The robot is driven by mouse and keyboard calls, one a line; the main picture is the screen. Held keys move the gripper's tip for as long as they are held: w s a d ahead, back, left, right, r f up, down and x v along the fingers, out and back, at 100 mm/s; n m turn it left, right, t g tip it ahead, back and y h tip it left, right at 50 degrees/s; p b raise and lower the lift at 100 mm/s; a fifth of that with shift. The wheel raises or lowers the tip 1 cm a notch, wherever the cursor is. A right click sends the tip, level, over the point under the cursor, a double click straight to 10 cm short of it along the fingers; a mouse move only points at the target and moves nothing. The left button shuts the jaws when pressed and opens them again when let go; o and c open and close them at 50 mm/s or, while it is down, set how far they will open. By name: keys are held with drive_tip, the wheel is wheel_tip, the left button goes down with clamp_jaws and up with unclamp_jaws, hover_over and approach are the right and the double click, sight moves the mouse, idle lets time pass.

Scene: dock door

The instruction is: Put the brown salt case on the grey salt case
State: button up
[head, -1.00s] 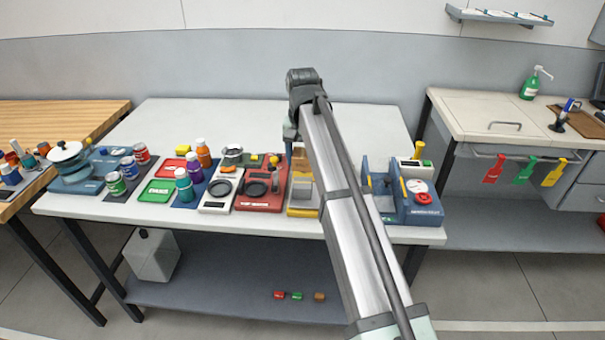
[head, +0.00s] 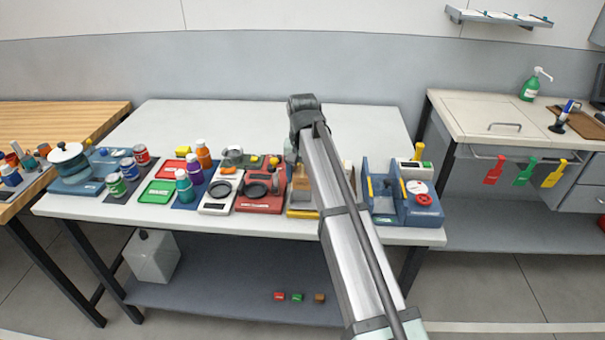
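A brown block (head: 300,181), which looks like the brown salt case, shows just left of my arm near the front of the white table. A paler tan piece (head: 304,199) shows just below it in the picture, at a yellow-edged tray (head: 303,213). My arm covers much of this spot, and I cannot make out the grey salt case for certain. My gripper (head: 291,156) points down just above and left of the brown block. Its fingers are small and partly hidden, so I cannot tell whether they are open or hold anything.
Left of the arm stand a red scale (head: 261,205), a white scale (head: 217,206), bottles and a green tray (head: 157,192). Right of it is a blue device (head: 423,212). The back of the white table (head: 240,118) is clear. Small coloured blocks (head: 297,296) lie on the lower shelf.

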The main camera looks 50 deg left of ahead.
sight(302, 172)
drive_tip(key=o, duration=0.4)
drive_tip(key=shift+r, duration=0.15)
wheel_tip(302, 172, up, 12)
idle(0.5)
